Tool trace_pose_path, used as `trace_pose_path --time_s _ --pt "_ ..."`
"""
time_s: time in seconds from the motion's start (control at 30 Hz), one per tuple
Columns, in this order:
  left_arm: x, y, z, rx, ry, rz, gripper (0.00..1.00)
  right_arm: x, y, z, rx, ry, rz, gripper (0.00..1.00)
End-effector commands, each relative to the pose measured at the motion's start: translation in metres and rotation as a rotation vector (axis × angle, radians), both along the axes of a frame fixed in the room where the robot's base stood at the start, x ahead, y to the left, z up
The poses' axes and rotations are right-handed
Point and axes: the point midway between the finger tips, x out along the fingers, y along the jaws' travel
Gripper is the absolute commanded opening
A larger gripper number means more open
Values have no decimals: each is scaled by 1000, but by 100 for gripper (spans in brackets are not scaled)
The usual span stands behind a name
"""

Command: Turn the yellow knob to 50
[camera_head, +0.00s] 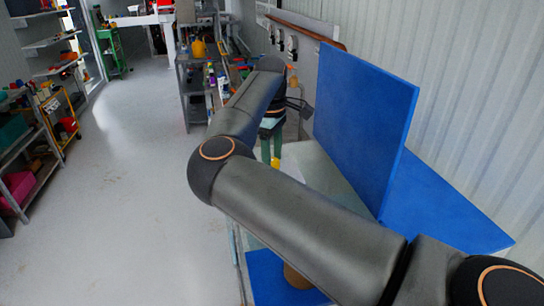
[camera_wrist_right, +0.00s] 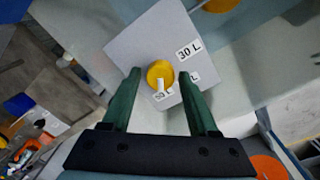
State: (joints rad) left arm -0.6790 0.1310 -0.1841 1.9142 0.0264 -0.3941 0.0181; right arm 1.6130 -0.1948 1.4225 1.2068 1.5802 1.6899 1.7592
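The yellow knob (camera_wrist_right: 160,73) is round, with a white pointer on its lower part, and sits on a pale grey square plate (camera_wrist_right: 128,48). The plate carries a "30 L" label (camera_wrist_right: 189,50) at upper right and a partly covered label (camera_wrist_right: 164,96) below the knob, near the pointer; its number is hard to read. My right gripper (camera_wrist_right: 159,76) is open, its green fingers on either side of the knob with gaps visible. In the head view the right gripper (camera_head: 271,148) points down, with a small yellow patch at its tips. My left gripper is not in view.
A blue upright panel (camera_head: 360,120) stands right of my right arm, close to it. A blue surface (camera_head: 445,205) lies behind it along the corrugated wall. Shelves with bottles and tools (camera_head: 195,85) stand beyond.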

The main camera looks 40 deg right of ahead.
Motion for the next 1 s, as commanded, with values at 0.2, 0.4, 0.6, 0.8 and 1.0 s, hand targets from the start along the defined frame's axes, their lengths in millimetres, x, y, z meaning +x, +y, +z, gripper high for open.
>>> trace_pose_path --time_s 0.2,0.4,0.6,0.8,1.0 --pt "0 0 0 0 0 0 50 0 0 -1 2 1 2 74" --pt "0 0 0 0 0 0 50 0 1 2 2 1 3 74" --pt "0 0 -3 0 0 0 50 0 2 31 2 -3 2 74" --pt "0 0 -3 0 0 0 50 -1 3 76 0 -3 2 74" --pt "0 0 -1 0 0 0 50 -2 4 111 2 -1 3 74"
